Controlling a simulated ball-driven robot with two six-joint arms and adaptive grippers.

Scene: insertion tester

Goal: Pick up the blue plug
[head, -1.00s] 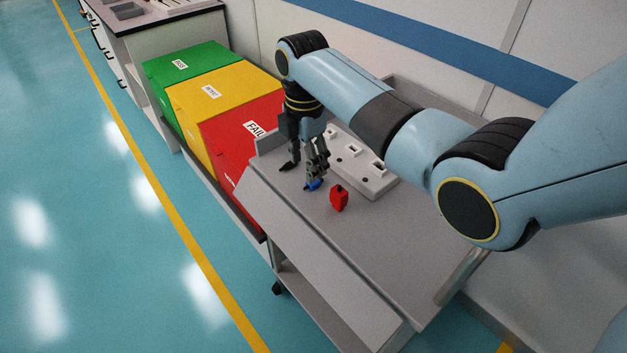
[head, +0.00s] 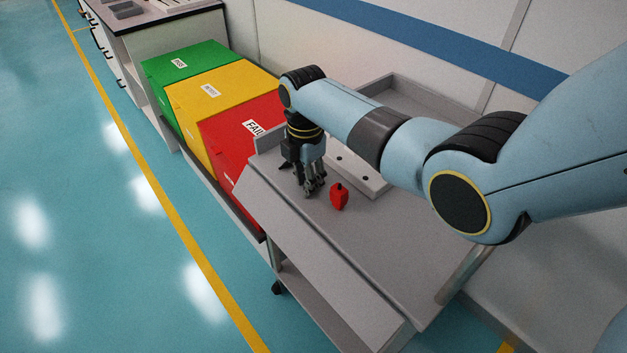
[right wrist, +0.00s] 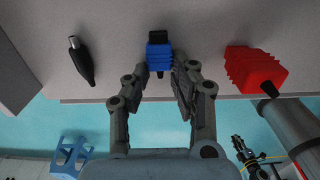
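The blue plug (right wrist: 159,56) lies on the grey cart top in the right wrist view, at the tips of my right gripper (right wrist: 166,72). The fingers are apart, one on each side of its near end; whether either touches it, I cannot tell. In the head view my right gripper (head: 313,190) points down at the cart top and hides the blue plug. My left gripper (right wrist: 243,150) seems to show small and dark at lower right in the right wrist view; its fingers are unclear.
A grey socket block (head: 366,180) is behind. Red (head: 238,133), yellow (head: 190,92) and green (head: 163,68) bins stand beside the cart (head: 375,245).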

